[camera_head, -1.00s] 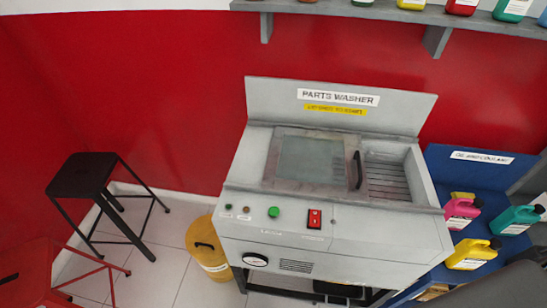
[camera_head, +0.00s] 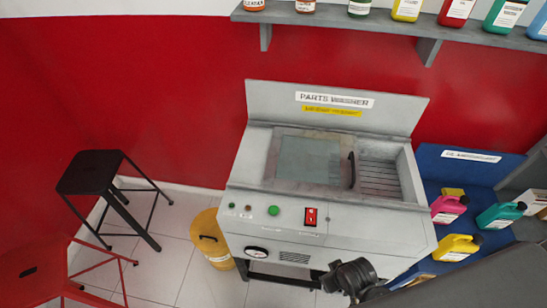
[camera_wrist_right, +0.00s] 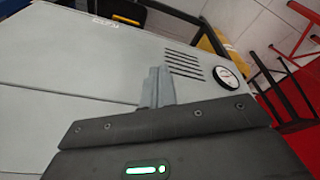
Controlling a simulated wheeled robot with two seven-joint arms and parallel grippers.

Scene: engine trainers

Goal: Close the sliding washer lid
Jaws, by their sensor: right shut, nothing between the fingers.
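The parts washer (camera_head: 330,228) is a light grey cabinet with a raised back panel. Its sliding lid (camera_head: 308,160), a grey frame with a window, covers the left and middle of the basin. A dark upright handle (camera_head: 351,170) is at the lid's right edge. Right of it the basin is open, showing a slatted floor (camera_head: 378,178). My right arm reaches in from the lower right, low at the washer's front. In the wrist view my right gripper (camera_wrist_right: 158,86) is shut and empty, in front of the washer's front panel. My left gripper is not in view.
A green button (camera_head: 273,210) and a red switch (camera_head: 310,216) are on the front panel. A blue bench (camera_head: 465,168) with several coloured jugs stands at the right. A yellow bin (camera_head: 212,240) and black stool (camera_head: 95,172) are at the left. A shelf (camera_head: 400,25) hangs above.

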